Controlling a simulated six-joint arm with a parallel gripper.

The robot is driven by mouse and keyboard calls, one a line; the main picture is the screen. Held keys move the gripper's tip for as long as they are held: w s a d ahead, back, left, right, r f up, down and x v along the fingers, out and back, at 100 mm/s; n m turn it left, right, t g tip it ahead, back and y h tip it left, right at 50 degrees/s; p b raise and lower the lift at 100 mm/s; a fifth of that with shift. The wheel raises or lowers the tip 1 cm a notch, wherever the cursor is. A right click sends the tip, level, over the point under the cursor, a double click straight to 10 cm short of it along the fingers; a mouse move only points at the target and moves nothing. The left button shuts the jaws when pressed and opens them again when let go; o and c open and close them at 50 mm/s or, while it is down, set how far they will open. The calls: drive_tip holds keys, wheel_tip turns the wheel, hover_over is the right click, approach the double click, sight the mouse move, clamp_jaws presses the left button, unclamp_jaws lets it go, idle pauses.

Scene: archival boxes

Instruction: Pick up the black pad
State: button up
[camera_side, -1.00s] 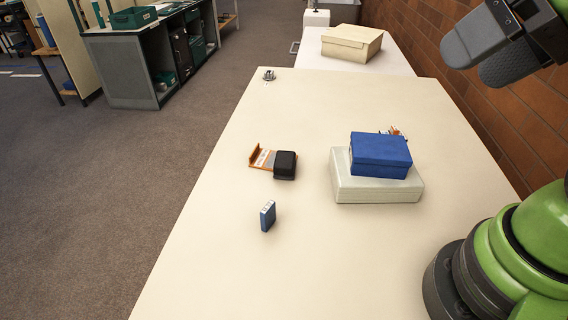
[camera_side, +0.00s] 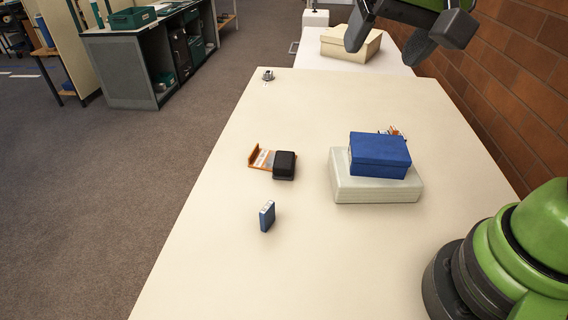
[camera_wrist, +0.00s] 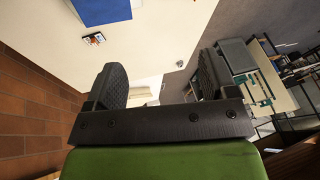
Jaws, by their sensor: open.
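The black pad (camera_side: 284,164) is a small dark block with rounded edges on the pale table. It sits at the right end of an orange-brown holder (camera_side: 254,160) with a whitish label. My gripper (camera_side: 402,35) is high at the top of the side view, above the far right of the table and well away from the pad. Its two dark fingers are spread with nothing between them. The open fingers also show in the wrist view (camera_wrist: 160,85). The pad is not visible in the wrist view.
A blue box (camera_side: 380,154) lies on a pale grey-green box (camera_side: 374,189) right of the pad. A small blue box (camera_side: 267,216) stands nearer the front. A cream box (camera_side: 340,48) is on the far table. A brick wall (camera_side: 510,70) borders the right side.

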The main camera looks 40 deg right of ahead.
drive_tip(key=w+a+f+m+g+h, duration=0.1)
drive_tip(key=w+a+f+m+h, duration=0.15)
drive_tip(key=w+f, duration=0.75)
approach(284, 158)
drive_tip(key=shift+g+h, duration=0.3)
drive_tip(key=shift+h, duration=0.05)
drive_tip(key=x, duration=0.4)
drive_tip(key=shift+w+a+f, duration=0.15)
drive_tip(key=shift+a+f, duration=0.05)
drive_tip(key=shift+f, duration=0.05)
drive_tip(key=shift+x, duration=2.95)
drive_tip(key=shift+a, duration=0.15)
drive_tip(key=c, duration=1.1)
wheel_tip(284, 158, up, 10)
drive_tip(key=shift+w+f, duration=0.1)
drive_tip(key=shift+f, duration=0.15)
wheel_tip(284, 158, down, 9)
drive_tip(key=shift+f, duration=0.15)
